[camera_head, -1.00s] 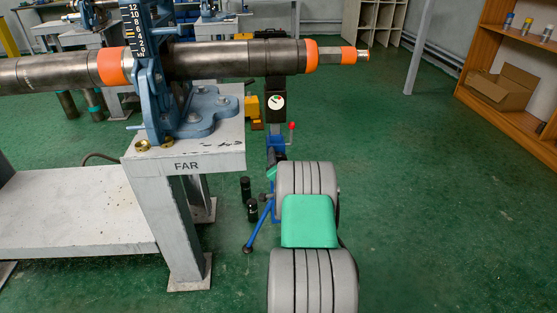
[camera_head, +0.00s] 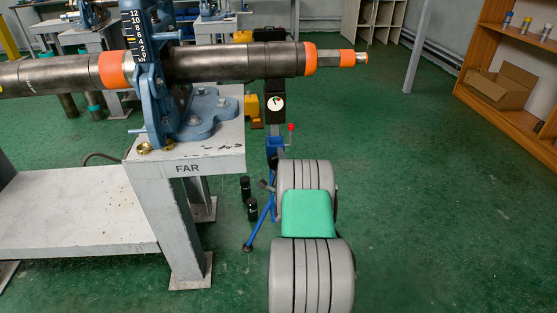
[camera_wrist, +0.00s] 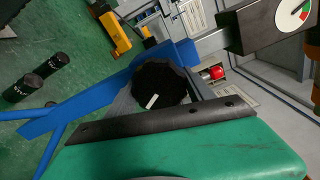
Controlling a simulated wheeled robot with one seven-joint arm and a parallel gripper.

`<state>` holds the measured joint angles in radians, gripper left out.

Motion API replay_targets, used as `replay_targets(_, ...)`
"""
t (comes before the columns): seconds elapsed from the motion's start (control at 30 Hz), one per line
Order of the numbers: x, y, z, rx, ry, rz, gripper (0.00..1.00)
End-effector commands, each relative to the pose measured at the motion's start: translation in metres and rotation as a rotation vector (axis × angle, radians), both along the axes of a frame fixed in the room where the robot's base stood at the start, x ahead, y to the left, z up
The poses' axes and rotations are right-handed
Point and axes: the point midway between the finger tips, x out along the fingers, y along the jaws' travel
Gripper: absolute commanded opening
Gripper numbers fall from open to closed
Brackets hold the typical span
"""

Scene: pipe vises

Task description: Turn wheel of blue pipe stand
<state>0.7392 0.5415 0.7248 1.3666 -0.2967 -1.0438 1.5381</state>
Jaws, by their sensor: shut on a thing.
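The blue pipe stand (camera_head: 272,150) stands right of the bench in the head view, a tripod below the pipe's overhanging end. Its blue legs also show in the wrist view (camera_wrist: 85,106). The stand's wheel is a black ribbed knob (camera_wrist: 157,76) with a white mark, at the middle of the wrist view. My gripper (camera_wrist: 160,92), with its green body and dark plate, is at the knob; grey fingers show on both sides, shut on it. The fingertips are partly hidden. In the head view my grey arm links hide most of the gripper.
A dark pipe (camera_head: 235,62) with orange bands lies through a blue vise (camera_head: 170,80) on the bench marked FAR (camera_head: 200,158). Black cylinders (camera_head: 250,208) stand beside the stand's leg. The green floor at right is clear.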

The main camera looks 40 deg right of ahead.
Motion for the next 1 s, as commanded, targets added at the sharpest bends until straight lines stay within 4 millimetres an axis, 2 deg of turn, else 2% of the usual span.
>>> replay_targets(0.4, -0.0016, -0.0002, -0.0028, 0.171, -0.109, -0.003, 0.21)
replay_targets(0.93, -0.0017, -0.0002, -0.0035, 0.193, -0.125, -0.003, 0.21)
replay_targets(0.97, -0.0017, -0.0002, -0.0035, 0.193, -0.125, -0.003, 0.62)
replay_targets(1.0, -0.0016, -0.0001, -0.0036, 0.194, -0.124, -0.003, 0.65)
